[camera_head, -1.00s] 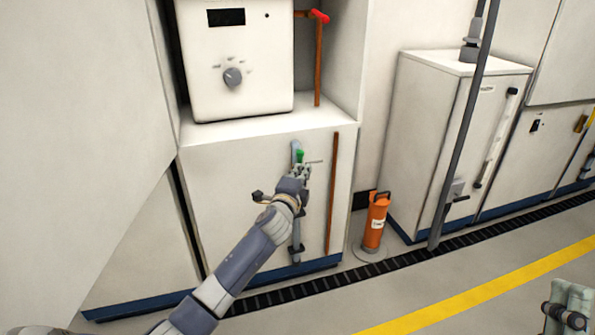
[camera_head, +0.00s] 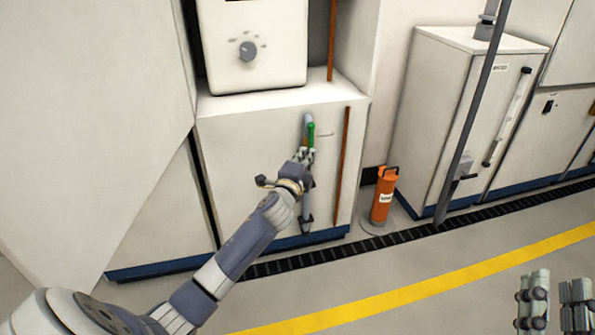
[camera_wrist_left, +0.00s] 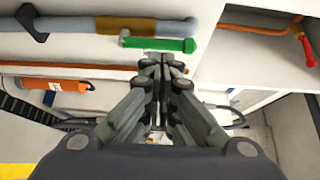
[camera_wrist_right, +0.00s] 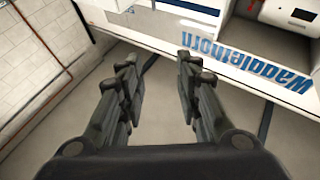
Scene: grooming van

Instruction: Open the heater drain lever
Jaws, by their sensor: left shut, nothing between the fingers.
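The green lever (camera_head: 311,135) is on the grey vertical pipe (camera_head: 306,215) at the front of the white cabinet. It stands upright, in line with the pipe. The left wrist view shows the lever (camera_wrist_left: 160,44) close in front of the fingertips, alongside the pipe's brown section (camera_wrist_left: 125,25). My left gripper (camera_head: 306,154) is shut and empty, by the lever's lower end in the head view. I cannot tell whether it touches the lever. My right gripper (camera_head: 556,292) is open and empty at the lower right, far from the lever; its spread fingers show in the right wrist view (camera_wrist_right: 160,80).
A copper pipe (camera_head: 345,165) runs down the cabinet front, right of the lever. The heater box with a dial (camera_head: 247,50) sits above on the cabinet top. An orange cylinder (camera_head: 384,196) stands on the floor to the right. The floor by the yellow stripe (camera_head: 400,297) is clear.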

